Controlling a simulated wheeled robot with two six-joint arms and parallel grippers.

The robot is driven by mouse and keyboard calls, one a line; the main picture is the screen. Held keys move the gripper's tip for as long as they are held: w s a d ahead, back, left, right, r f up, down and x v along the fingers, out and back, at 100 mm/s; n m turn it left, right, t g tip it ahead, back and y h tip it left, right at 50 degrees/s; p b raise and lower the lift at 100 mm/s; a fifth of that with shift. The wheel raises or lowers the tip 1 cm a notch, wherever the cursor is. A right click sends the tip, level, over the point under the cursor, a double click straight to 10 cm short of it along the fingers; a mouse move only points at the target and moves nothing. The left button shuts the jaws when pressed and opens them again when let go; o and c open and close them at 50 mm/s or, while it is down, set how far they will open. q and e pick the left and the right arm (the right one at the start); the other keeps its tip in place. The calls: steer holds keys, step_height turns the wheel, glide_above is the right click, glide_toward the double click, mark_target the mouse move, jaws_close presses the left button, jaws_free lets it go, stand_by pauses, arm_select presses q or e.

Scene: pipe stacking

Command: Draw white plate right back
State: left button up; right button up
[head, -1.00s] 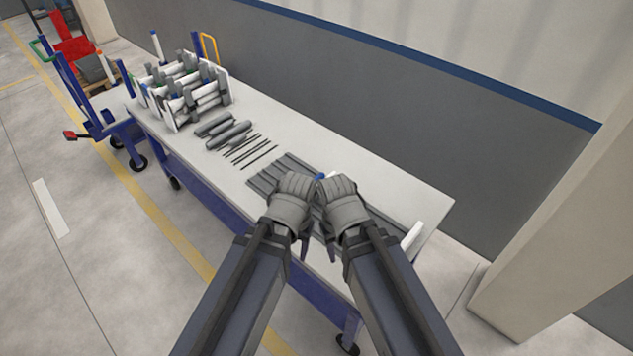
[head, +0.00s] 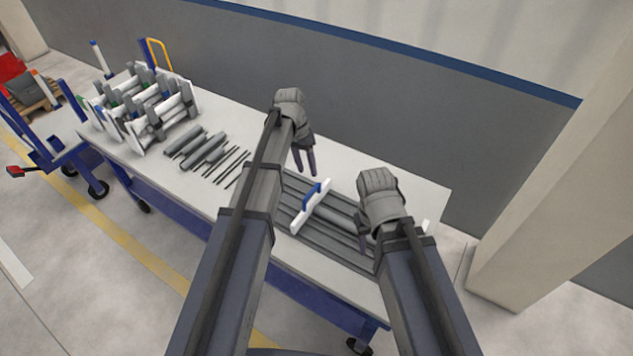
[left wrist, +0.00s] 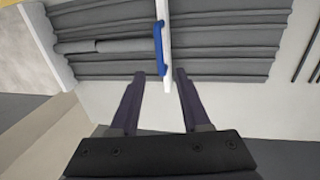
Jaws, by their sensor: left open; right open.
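A white plate (head: 301,219) with a blue handle (head: 312,193) stands across the grey pipes (head: 345,247) on the table. It also shows in the left wrist view (left wrist: 168,60). My left gripper (head: 307,172) is open, at the plate's far end. In the left wrist view, that end appears between the open fingers (left wrist: 160,78), with a gap on each side. My right gripper (head: 363,243) is open and empty over the pipes, right of the plate. A second white plate is at the pipes' right end, mostly hidden by my right arm; it shows in the left wrist view (left wrist: 46,45).
The table (head: 415,190) has bare room behind and right of the pipes. Several thin dark rods (head: 232,170) and short thick grey pipes (head: 196,148) lie left of them. A white rack (head: 130,125) of pipes stands at the far left end. A wall rises behind.

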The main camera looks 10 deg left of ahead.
mark_target(312, 190)
arm_select(q)
steer(key=shift+s+d+f+b, duration=0.1)
steer(key=shift+d+f+b, duration=0.15)
steer(key=shift+f+b, duration=1.05)
steer(key=shift+s+d+f+b, duration=0.15)
steer(key=shift+d+f+b, duration=0.05)
steer(key=shift+f+b, duration=1.1)
steer(key=shift+s+d+f+b, duration=0.1)
steer(key=shift+d+f+b, duration=0.15)
steer(key=shift+f+b, duration=1.05)
steer(key=shift+r, duration=0.1)
jaws_close()
